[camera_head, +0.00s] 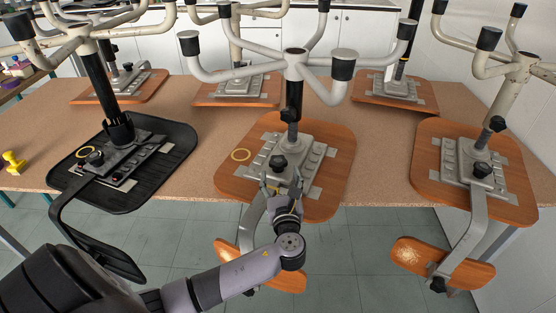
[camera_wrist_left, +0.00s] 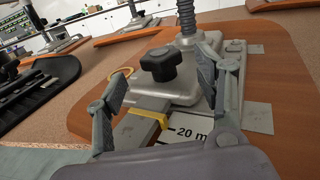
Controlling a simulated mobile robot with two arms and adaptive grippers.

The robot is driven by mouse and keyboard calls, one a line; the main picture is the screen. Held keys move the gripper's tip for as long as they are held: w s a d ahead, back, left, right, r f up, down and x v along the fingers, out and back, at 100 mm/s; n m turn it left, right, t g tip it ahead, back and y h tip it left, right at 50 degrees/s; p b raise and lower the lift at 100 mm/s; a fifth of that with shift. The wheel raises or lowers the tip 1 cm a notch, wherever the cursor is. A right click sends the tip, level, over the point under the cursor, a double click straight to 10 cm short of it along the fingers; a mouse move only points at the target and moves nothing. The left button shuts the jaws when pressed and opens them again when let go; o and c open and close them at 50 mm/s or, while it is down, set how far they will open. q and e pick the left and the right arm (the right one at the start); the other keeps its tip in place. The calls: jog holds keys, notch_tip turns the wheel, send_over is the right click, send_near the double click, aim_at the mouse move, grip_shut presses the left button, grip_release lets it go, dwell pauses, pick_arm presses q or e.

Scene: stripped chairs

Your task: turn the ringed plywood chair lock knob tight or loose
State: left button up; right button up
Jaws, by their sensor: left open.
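The ringed plywood chair is upside down on the table, its orange-brown seat (camera_head: 335,150) facing down and a yellow ring (camera_head: 241,155) lying on the board. Its black lock knob (camera_head: 278,163) sticks out of the grey mechanism plate at the near side. The knob (camera_wrist_left: 160,65) also shows in the left wrist view, beyond and between the fingers. My left gripper (camera_head: 282,180) is open just in front of the knob, one finger (camera_wrist_left: 115,95) to each side in the wrist view. The fingers appear apart from the knob. My right gripper is not in view.
A black chair (camera_head: 160,165) stands upturned at left, another plywood chair (camera_head: 515,190) at right, and more behind. White-grey chair legs (camera_head: 225,73) spread above the middle chair. A metal backrest bar (camera_wrist_left: 135,128) with a yellow band runs below the gripper. A yellow object (camera_head: 14,162) sits far left.

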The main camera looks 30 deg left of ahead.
aim_at(279, 167)
pick_arm(q)
jog(key=x, duration=0.7)
jog(key=shift+w+a, duration=0.1)
jog(key=shift+w, duration=0.05)
jog(key=shift+c, duration=0.4)
jog(key=c, duration=1.1)
